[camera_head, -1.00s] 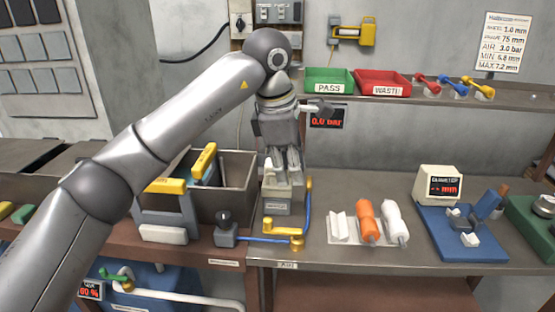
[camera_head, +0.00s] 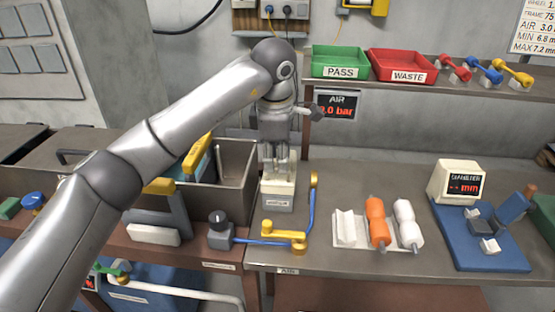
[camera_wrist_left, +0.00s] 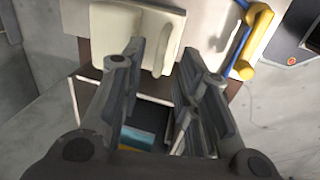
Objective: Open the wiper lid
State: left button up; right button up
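The wiper is a small cream box (camera_head: 278,203) with a label on its front, on the bench at the middle of the head view. In the left wrist view its pale top (camera_wrist_left: 112,30) shows, with a narrow upright cream tab (camera_wrist_left: 166,50). My left gripper (camera_head: 278,163) points down over the box and partly hides its top. In the left wrist view my left gripper (camera_wrist_left: 164,52) has its two fingers apart, with the tab between or just beyond the tips. I cannot tell whether they touch it. The lid looks shut, but its edge is unclear. My right gripper is out of view.
A grey bin (camera_head: 237,165) stands left of the wiper. A yellow-and-blue pipe arm (camera_head: 285,236) lies in front and right. A white rack (camera_head: 346,228) with orange and white spools (camera_head: 377,222) and a blue gauge stand (camera_head: 480,250) are further right. Bare bench lies between.

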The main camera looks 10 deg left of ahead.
pick_arm(q)
jog(key=shift+w+f, duration=0.2)
jog(key=shift+f, duration=0.85)
grip_shut()
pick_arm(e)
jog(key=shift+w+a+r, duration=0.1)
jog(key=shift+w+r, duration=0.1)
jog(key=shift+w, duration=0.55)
